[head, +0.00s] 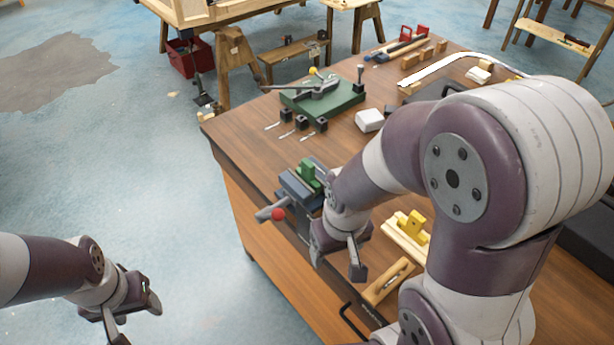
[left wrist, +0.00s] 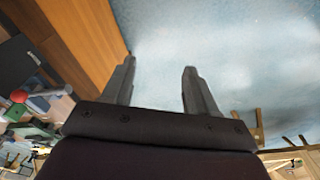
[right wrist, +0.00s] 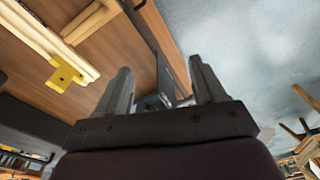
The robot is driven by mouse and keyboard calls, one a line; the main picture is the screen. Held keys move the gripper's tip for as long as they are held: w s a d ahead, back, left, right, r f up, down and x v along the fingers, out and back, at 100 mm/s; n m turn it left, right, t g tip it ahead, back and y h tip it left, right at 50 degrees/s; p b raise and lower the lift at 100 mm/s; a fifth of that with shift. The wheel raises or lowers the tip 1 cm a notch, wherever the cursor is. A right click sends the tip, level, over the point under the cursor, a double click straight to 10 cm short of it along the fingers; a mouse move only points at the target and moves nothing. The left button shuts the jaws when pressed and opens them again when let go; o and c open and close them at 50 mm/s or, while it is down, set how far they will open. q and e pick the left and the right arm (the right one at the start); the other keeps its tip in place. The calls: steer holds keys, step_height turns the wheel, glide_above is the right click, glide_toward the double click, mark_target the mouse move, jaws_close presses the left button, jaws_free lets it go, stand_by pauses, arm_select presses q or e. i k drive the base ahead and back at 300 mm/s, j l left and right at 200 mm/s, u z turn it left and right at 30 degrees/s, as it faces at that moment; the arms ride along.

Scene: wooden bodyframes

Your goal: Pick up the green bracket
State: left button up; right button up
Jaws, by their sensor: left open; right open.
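The green bracket (head: 308,172) sits upright at the blue-grey vise (head: 291,188) near the left edge of the workbench. A green part at the vise also shows at the left edge of the left wrist view (left wrist: 15,113). My right gripper (head: 339,256) is open and empty over the bench, in front of the vise and to the right of its handle; my forearm is just right of the bracket. My left gripper (head: 134,318) is open and empty over the floor, off the bench, lower left of the vise.
The wooden workbench (head: 262,140) holds a green base with a lever (head: 325,100), several small black-headed tools, a white block (head: 369,120) and a yellow bracket on wood (head: 412,228). The vise handle's red knob (head: 278,214) juts past the bench edge.

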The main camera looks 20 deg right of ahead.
mark_target(307, 171)
steer(key=i+z, duration=0.1)
steer(key=z, duration=0.35)
steer(key=i+j+z, duration=0.1)
steer(key=z, duration=0.3)
steer(key=i+j+z, duration=0.1)
steer(key=z, duration=0.35)
steer(key=j+z, duration=0.2)
steer(key=z, duration=0.25)
steer(key=i+j, duration=0.1)
steer(key=j, duration=0.25)
steer(key=i+j, duration=0.15)
steer(key=j, duration=0.15)
steer(key=i+j, duration=0.1)
steer(key=j, duration=0.25)
